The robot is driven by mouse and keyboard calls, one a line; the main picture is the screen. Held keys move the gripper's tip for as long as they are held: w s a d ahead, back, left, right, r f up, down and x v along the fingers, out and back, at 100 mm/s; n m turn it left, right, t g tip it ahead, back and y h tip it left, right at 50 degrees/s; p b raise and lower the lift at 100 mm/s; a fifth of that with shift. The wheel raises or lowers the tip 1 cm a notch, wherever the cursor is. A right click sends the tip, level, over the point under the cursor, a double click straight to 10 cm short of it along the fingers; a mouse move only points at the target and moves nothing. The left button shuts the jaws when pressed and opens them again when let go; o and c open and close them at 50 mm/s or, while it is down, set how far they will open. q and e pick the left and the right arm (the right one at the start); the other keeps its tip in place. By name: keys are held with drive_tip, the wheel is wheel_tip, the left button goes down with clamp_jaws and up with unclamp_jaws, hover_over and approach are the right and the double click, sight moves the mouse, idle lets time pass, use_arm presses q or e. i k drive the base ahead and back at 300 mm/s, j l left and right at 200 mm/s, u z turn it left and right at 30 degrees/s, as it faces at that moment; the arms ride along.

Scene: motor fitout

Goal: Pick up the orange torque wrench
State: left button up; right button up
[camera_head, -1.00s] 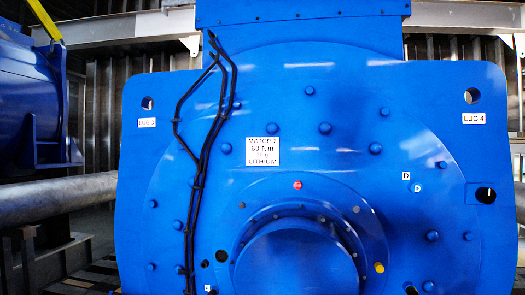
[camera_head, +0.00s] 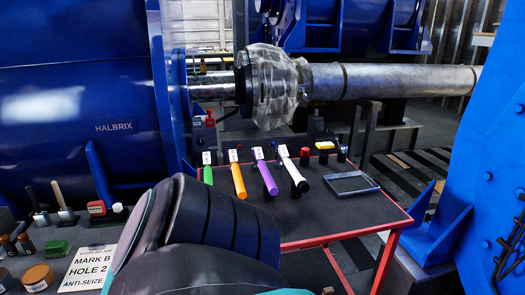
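The orange torque wrench (camera_head: 239,181) stands or leans in a row of coloured wrenches on the dark tabletop with red edging. It is between a green wrench (camera_head: 208,175) on its left and a purple wrench (camera_head: 267,179) on its right. A white tag is at its upper end. Its lower end comes close to my dark arm link in the picture, and I cannot tell how it is supported. Neither of my grippers is in view.
A white-handled wrench (camera_head: 294,178) is right of the purple one. A shallow tray (camera_head: 351,184) lies farther right, with bare tabletop (camera_head: 350,215) in front. A label card (camera_head: 88,268) and small tools lie at left. Blue motor housings (camera_head: 80,90) flank the table.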

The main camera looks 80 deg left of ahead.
sight(234, 169)
drive_tip(key=u, duration=2.7)
